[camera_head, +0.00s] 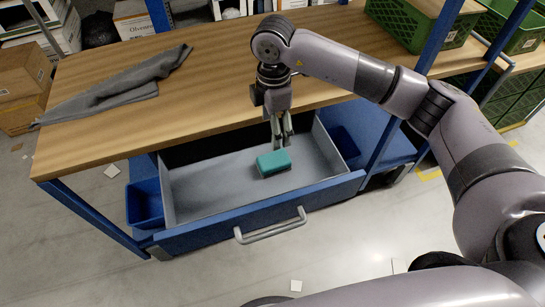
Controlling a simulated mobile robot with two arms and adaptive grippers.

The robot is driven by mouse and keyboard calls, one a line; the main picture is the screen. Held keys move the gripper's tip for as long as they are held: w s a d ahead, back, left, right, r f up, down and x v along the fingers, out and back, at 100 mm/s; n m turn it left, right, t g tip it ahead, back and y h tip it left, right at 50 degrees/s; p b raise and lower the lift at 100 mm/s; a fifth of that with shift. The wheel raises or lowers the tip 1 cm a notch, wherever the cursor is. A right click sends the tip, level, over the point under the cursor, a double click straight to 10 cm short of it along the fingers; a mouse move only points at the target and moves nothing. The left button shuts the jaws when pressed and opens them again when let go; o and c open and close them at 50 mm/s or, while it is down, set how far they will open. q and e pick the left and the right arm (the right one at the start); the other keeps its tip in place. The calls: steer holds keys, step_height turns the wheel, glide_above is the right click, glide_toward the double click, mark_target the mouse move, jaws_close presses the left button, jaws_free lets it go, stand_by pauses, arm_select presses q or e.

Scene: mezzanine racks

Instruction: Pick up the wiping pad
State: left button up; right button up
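The teal wiping pad (273,163) is a small block lying on the floor of the open grey drawer (205,190), right of its middle. My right gripper (282,143) points down over the drawer, at the far edge of the pad. Its two fingers show a narrow gap and nothing is seen between them. I cannot tell whether the fingertips touch the pad. My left gripper is not in view.
The drawer has a blue front with a grey handle (271,226) and is pulled out below a wooden worktop (190,100). A grey cloth (125,85) lies on the worktop. Blue bins (146,202) flank the drawer. Green crates (415,25) stand at the upper right.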

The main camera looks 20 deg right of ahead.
glide_above(274, 159)
step_height(274, 159, down, 6)
steer(key=shift+r+p, duration=0.1)
steer(key=shift+p, duration=0.35)
step_height(274, 159, down, 3)
steer(key=shift+w+f, duration=0.1)
steer(key=shift+f, duration=0.05)
step_height(274, 159, down, 4)
steer(key=shift+f+p, duration=0.2)
steer(key=shift+p, duration=0.55)
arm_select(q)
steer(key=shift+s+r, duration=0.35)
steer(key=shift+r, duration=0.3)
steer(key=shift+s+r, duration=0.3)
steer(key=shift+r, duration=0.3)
arm_select(e)
steer(key=shift+f, duration=0.3)
steer(key=shift+c, duration=0.4)
steer(key=c, duration=1.1)
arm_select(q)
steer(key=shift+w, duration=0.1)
arm_select(e)
steer(key=shift+c, duration=0.2)
steer(key=shift+r, duration=0.1)
